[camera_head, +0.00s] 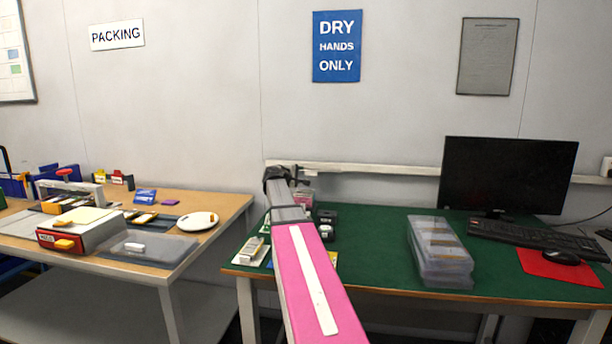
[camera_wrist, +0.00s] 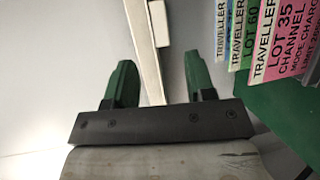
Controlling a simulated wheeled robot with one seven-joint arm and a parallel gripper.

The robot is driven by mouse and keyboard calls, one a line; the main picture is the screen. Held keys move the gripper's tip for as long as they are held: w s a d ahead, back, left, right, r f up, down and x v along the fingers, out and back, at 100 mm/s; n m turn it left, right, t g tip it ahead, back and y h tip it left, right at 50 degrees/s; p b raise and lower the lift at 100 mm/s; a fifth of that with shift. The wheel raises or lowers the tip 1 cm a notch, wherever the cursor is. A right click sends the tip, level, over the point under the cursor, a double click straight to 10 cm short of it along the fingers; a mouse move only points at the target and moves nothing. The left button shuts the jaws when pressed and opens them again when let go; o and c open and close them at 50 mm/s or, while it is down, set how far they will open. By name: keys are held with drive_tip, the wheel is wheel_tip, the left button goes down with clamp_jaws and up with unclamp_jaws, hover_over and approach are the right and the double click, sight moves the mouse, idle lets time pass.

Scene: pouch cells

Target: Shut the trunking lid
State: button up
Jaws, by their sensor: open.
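The pale trunking (camera_head: 400,169) runs along the wall behind the green table. In the wrist view a narrow pale strip of the trunking (camera_wrist: 146,60) runs between the two green fingers of my gripper (camera_wrist: 159,58). A short off-white piece (camera_wrist: 158,22) stands against the strip's right side beyond the fingertips; I cannot tell if it is the lid. The fingers are apart with nothing held, and I cannot tell whether they touch the strip. In the head view my gripper (camera_head: 279,176) is at the trunking's left end and hides part of it.
Traveller cards in pink, green and blue (camera_wrist: 286,45) stand close to the right of my gripper. The green table (camera_head: 375,235) holds stacked clear trays (camera_head: 440,255), a monitor (camera_head: 507,175) and a keyboard (camera_head: 530,241). A wooden packing bench (camera_head: 228,205) stands to the left.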

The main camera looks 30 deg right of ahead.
sight(310, 174)
drive_tip(key=x, duration=0.8)
drive_tip(key=shift+d, duration=0.1)
drive_tip(key=c, duration=0.9)
